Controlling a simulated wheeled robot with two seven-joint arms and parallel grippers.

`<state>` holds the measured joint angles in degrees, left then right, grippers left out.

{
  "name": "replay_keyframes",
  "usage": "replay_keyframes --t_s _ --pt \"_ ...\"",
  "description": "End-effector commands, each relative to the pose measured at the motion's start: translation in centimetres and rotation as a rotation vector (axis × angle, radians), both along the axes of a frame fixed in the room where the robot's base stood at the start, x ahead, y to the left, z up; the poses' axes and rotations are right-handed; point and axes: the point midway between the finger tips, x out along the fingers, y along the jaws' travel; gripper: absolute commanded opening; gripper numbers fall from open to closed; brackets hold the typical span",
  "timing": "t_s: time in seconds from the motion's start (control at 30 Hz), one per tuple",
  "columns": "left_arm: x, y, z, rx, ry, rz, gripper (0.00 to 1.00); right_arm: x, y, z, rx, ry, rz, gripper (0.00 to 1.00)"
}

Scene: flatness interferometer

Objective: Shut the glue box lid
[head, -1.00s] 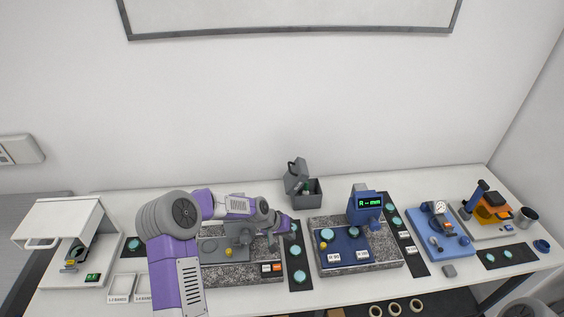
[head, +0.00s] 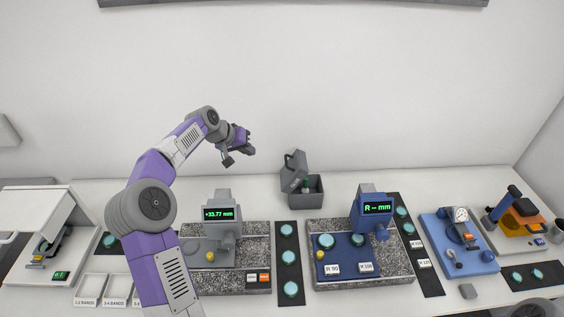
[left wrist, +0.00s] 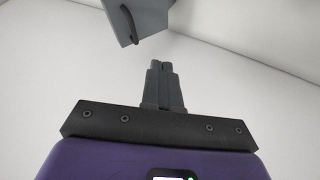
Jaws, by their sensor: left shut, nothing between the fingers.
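The glue box (head: 305,193) is a dark grey box at the back of the table, right of centre in the head view. Its lid (head: 293,170) stands open, tilted up on the box's left side. A small green-and-dark item shows inside. My left gripper (head: 249,149) is raised left of the lid, apart from it. In the left wrist view its fingers (left wrist: 162,72) are together and empty. A grey panel with a dark loop, apparently the lid (left wrist: 138,14), shows beyond the fingertips there. My right gripper is not in view.
Two gauges with lit displays, a grey one (head: 222,222) and a blue one (head: 370,212), stand on granite plates in front. A blue dial fixture (head: 462,255) is at right. A white hooded device (head: 45,225) is at left. The air around the lid is clear.

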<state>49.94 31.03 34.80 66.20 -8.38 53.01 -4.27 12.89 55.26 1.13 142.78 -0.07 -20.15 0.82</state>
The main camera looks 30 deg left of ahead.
Motion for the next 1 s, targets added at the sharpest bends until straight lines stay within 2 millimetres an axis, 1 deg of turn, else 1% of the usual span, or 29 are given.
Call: replay_keyframes --t_s 0.03,0.07,0.27,0.37,0.7,0.73,0.83,1.0 --pt "0.0 0.0 -0.8 -0.001 0.000 0.000 0.00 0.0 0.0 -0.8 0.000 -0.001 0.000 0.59" --pt "0.1 0.0 -0.9 -0.001 0.000 0.000 0.00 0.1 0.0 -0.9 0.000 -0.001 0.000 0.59" --pt "0.9 -0.4 -2.1 -0.003 0.000 -0.001 0.00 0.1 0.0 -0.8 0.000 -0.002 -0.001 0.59" --pt "1.9 -0.8 -3.4 -0.004 0.000 -0.002 0.00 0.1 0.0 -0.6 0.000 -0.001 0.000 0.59" --pt "6.1 -2.5 -9.0 -0.004 0.001 -0.003 0.00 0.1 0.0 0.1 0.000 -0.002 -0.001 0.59" --pt "6.4 -3.1 -8.6 -0.002 -0.002 -0.005 0.00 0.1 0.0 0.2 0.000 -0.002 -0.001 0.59" --pt "7.1 -4.4 -8.4 -0.001 -0.004 -0.004 0.00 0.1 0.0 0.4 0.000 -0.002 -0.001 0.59" --pt "7.8 -5.5 -8.4 -0.001 -0.001 -0.002 0.00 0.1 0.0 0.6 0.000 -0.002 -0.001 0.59"
